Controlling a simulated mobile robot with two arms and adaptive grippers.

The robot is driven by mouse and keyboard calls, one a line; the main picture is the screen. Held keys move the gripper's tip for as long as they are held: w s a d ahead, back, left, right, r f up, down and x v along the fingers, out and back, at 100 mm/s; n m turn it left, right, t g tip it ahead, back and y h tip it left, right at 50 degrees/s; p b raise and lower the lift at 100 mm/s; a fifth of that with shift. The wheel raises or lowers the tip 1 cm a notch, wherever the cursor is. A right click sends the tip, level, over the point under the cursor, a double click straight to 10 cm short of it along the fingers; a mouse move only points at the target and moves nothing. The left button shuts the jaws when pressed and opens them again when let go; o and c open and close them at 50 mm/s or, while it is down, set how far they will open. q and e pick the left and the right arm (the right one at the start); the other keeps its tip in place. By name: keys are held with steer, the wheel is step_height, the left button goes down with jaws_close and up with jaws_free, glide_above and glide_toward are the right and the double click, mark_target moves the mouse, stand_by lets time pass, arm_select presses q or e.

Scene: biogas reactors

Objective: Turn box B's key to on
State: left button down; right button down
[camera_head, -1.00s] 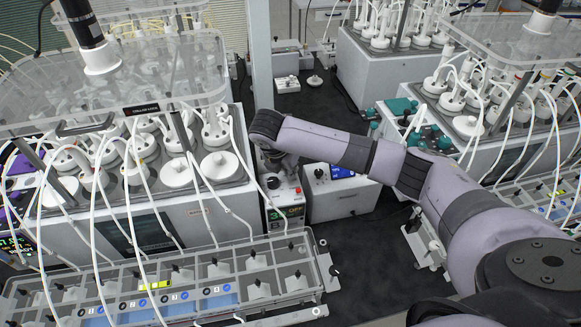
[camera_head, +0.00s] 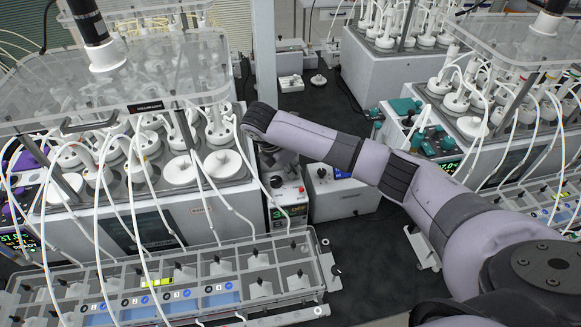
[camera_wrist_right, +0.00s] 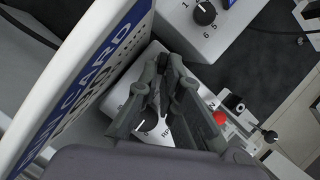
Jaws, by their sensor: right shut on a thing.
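A small white control box (camera_head: 291,193) with a black knob and a lit display stands between the large reactor unit and a second white box, in the head view. I cannot read a letter B on it. My right gripper (camera_head: 283,158) reaches down at its back top, partly hidden by my wrist. In the right wrist view my right gripper (camera_wrist_right: 165,85) has its fingers closed together over the white box, beside a knob (camera_wrist_right: 148,123) marked RPM. The fingers hide the small part they grip; from its place I take it to be the key. My left gripper is not in view.
The reactor unit (camera_head: 205,214) with tubes and a clear lid is close on the left. The second white box (camera_head: 342,199) stands close on the right. A clear rack (camera_head: 260,288) lies in front.

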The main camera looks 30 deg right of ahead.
steer(key=shift+r, duration=0.1)
steer(key=c, duration=1.8)
jaws_free()
steer(key=shift+o, duration=0.2)
step_height(320, 180, up, 10)
